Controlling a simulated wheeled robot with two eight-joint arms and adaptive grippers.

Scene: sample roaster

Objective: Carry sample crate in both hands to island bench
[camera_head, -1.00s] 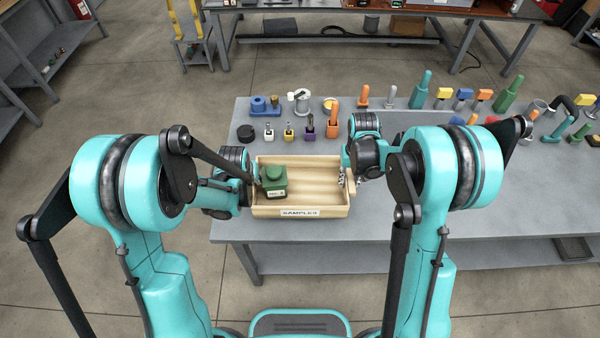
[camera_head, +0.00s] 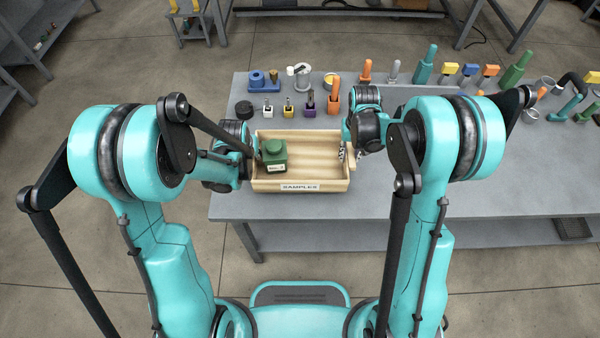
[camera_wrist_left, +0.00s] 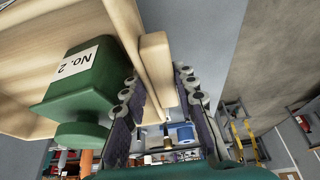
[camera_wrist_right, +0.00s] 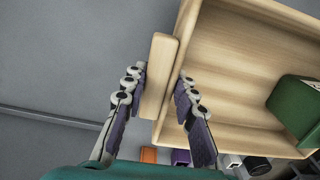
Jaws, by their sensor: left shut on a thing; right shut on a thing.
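The sample crate (camera_head: 330,186) is a pale wooden open box with a "SAMPLES" label on its front wall. It is level at the front part of a grey bench (camera_head: 420,205); I cannot tell whether it touches the top. A green container marked "No. 2" (camera_head: 274,152) stands in its left end. My left gripper (camera_wrist_left: 157,78) is shut on the crate's left end handle (camera_wrist_left: 156,55). My right gripper (camera_wrist_right: 160,78) is shut on the right end handle (camera_wrist_right: 162,60). In the head view my wrists flank the crate and partly hide both ends.
Behind the crate stand a black puck (camera_head: 244,108), a blue fixture (camera_head: 262,80), small bottles and an orange tool (camera_head: 333,99). More tools crowd the bench's far right. Bare bench top lies right of my right wrist. Open floor (camera_head: 130,70) lies left of the bench.

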